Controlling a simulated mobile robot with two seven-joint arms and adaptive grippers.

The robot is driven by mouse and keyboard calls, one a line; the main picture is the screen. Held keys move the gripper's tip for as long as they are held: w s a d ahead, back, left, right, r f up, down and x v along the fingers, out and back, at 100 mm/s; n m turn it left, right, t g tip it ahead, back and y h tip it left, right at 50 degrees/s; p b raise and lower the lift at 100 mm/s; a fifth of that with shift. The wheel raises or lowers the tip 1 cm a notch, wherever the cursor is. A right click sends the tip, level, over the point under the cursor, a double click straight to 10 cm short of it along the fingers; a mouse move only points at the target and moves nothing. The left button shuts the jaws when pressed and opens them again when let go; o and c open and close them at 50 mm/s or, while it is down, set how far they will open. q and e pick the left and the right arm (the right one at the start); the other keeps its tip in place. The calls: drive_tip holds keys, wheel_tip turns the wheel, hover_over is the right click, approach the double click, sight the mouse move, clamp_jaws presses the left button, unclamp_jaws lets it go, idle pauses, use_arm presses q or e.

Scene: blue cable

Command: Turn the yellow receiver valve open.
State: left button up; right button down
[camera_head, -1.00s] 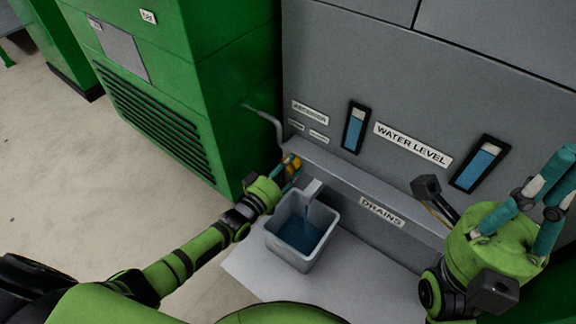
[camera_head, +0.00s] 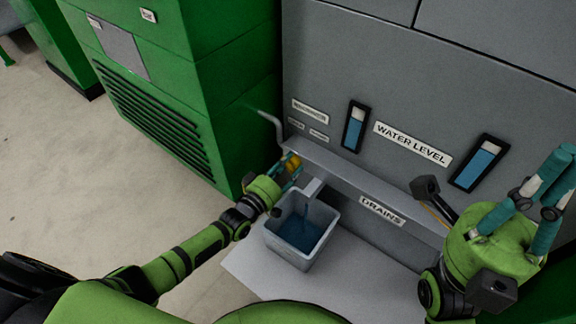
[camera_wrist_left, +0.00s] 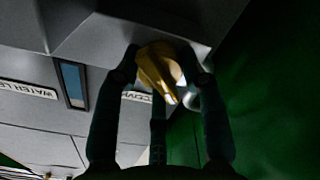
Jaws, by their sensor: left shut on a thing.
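The yellow receiver valve (camera_head: 294,162) sits at the left end of the grey drains ledge, below a bent grey pipe. It also shows in the left wrist view (camera_wrist_left: 160,70) as a yellow handle between my fingers. My left gripper (camera_head: 289,168) is shut on the valve, with teal fingers on both sides of it; it also shows in the left wrist view (camera_wrist_left: 165,80). The fingers hide part of the valve. My right gripper (camera_head: 548,185) is at the right, its teal fingers apart and pointing up, with nothing between them.
A grey bin (camera_head: 300,232) with blue water stands under a spout (camera_head: 314,187), on a pale grey base plate (camera_head: 262,272). The ledge marked DRAINS (camera_head: 381,211) runs along the grey cabinet (camera_head: 400,80). A green cabinet (camera_head: 185,90) stands close at the left. Open floor lies left.

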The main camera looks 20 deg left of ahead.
use_arm(q)
drive_tip(key=o, duration=1.1)
drive_tip(key=shift+s+d+f, duration=0.3)
drive_tip(key=shift+d+f, duration=0.05)
drive_tip(key=shift+f, duration=0.15)
drive_tip(key=shift+o, duration=0.2)
drive_tip(key=shift+w, duration=0.1)
drive_tip(key=shift+a+r, duration=0.1)
drive_tip(key=shift+r, duration=0.05)
drive_tip(key=v, duration=1.2)
